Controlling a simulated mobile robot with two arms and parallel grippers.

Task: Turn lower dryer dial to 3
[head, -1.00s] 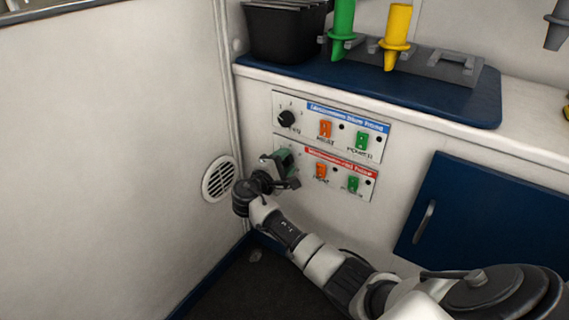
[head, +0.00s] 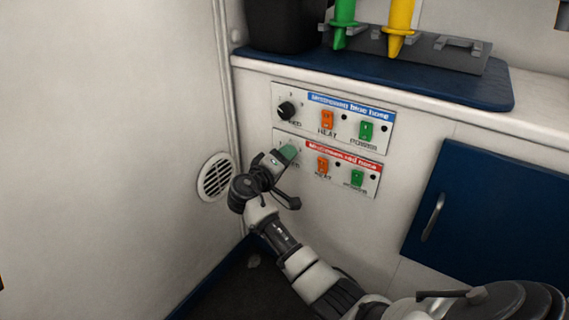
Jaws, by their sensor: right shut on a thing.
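The lower dryer panel (head: 340,183), with a red label strip, is on the white cabinet front below a blue-labelled panel (head: 345,125). My right gripper (head: 284,158) is at the left end of the lower panel, where the dial sits. It is shut on the lower dial, which my gripper hides, so its pointer and setting cannot be read. The lower panel also has an orange heat switch (head: 322,166) and a green power switch (head: 357,178). My left gripper is not in view.
The upper panel has a black dial (head: 286,110). A round vent (head: 216,177) is in the left wall close to my right wrist. A blue cabinet door (head: 490,215) is at right. Green (head: 342,25) and yellow (head: 399,28) nozzles stand on the counter (head: 490,95) above.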

